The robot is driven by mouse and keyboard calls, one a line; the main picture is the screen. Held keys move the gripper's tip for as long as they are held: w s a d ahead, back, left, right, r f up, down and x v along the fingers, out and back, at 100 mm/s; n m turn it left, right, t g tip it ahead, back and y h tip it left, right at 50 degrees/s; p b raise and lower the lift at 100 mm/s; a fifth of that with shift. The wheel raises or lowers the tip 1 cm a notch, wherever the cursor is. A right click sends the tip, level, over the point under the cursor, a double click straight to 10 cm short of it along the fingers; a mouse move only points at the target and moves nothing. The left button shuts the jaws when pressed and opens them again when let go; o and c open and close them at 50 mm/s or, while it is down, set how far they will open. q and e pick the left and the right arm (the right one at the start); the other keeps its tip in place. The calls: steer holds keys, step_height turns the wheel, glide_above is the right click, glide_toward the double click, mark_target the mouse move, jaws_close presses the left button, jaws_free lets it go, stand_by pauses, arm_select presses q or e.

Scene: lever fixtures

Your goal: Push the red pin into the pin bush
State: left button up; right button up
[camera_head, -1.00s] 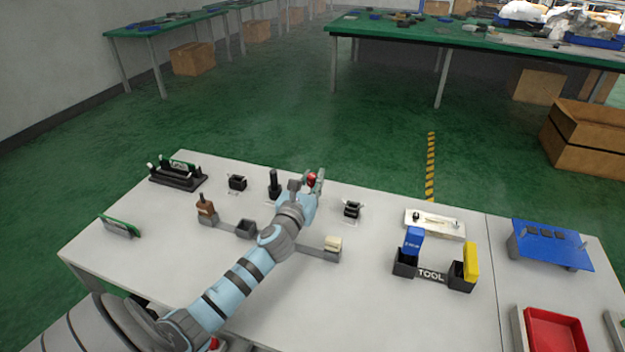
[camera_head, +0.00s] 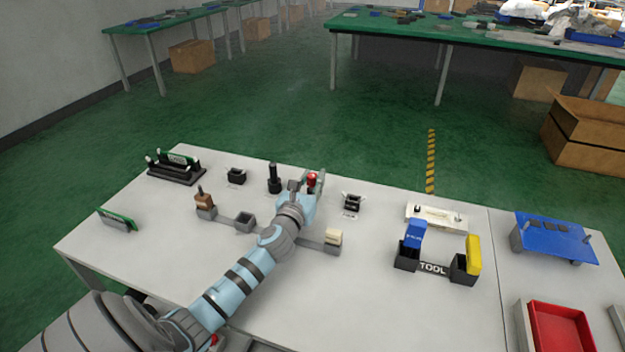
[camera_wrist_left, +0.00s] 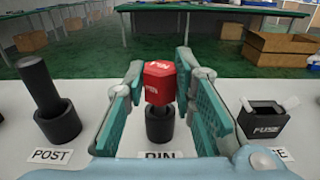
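The red pin (camera_wrist_left: 160,82) stands upright over its dark bush (camera_wrist_left: 160,122) in the left wrist view, with a short dark shaft between head and bush. The label in front is partly hidden by the gripper. My left gripper (camera_wrist_left: 163,100) has one finger on each side of the red head and looks open around it. In the head view the red pin (camera_head: 312,180) shows between the fingers of the left gripper (camera_head: 308,184), with a gap on the left side. The pin bush is hidden there by the gripper. My right gripper is not in view.
A black post (camera_head: 274,178) in its bush stands left of the pin. A fuse holder (camera_head: 352,202) stands to the right. A lever fixture (camera_head: 333,239) lies partly under my left arm. A tool holder (camera_head: 433,268) stands farther right. The white table's front middle is clear.

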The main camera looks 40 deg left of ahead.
mark_target(312, 175)
arm_select(q)
steer(key=o, duration=0.3)
step_height(312, 175, up, 10)
steer(key=shift+r, duration=0.1)
stand_by(0.7)
